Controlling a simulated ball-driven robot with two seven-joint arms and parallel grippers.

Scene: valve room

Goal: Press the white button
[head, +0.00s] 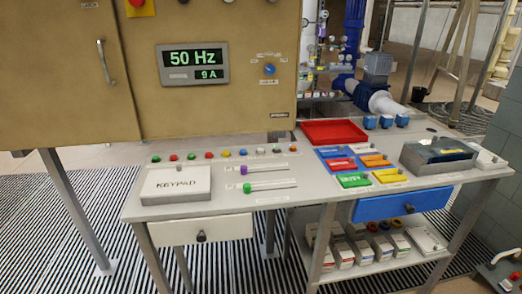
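The white button (260,151) is in the row of small coloured buttons along the back of the grey table, towards the right end of that row. Neither of my grippers is in the head view.
A tan cabinet (225,110) stands behind.

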